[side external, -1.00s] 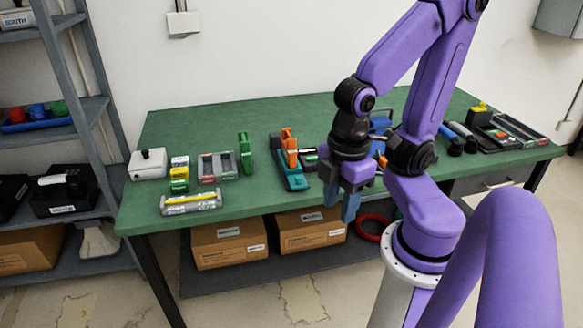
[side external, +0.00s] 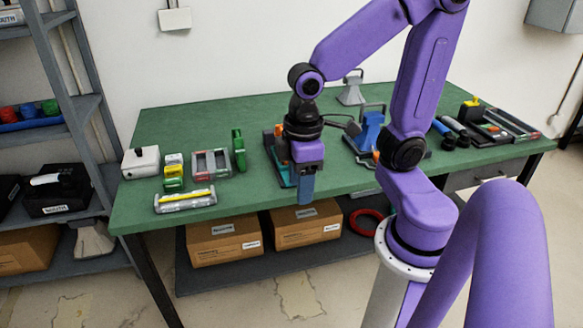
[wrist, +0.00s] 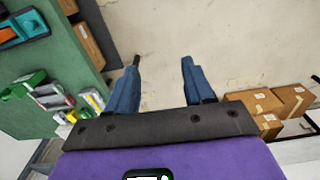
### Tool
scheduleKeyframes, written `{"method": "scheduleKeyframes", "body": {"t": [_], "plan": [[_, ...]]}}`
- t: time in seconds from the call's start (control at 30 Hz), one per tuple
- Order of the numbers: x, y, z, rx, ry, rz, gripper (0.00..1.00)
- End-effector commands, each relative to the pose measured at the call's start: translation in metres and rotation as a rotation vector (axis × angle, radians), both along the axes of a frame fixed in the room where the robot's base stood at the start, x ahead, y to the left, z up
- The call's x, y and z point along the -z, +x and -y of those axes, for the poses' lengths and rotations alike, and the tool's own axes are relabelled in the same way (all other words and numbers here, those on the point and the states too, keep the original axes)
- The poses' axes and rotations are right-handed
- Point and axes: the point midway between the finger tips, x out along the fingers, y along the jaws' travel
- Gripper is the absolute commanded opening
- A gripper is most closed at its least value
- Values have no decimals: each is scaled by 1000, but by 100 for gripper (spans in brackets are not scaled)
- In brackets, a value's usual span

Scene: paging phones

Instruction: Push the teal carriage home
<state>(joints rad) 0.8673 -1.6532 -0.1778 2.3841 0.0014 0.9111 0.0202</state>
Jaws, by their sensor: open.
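The teal carriage (side external: 279,166) is a low teal piece with an orange upright part, on the green table. In the side view it is partly hidden behind my gripper (side external: 306,198). It also shows cut off at the top left of the wrist view (wrist: 35,22), beside an orange part. My gripper is open and empty, with blue fingers pointing down near the table's front edge. In the wrist view, bare floor shows between the fingertips (wrist: 160,62), and the carriage is off to the left, apart from them.
A green upright piece (side external: 239,150), a grey-and-red tray (side external: 212,164), a yellow-topped clear case (side external: 185,200) and a white box (side external: 141,162) stand to the left. A blue device (side external: 370,132) and grey handled object (side external: 352,90) stand right. Cardboard boxes (side external: 224,240) sit below.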

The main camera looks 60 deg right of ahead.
Motion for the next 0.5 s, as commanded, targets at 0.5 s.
{"method": "scheduleKeyframes", "body": {"t": [0.5], "plan": [[8,134,101,673,-7,-14,52]]}}
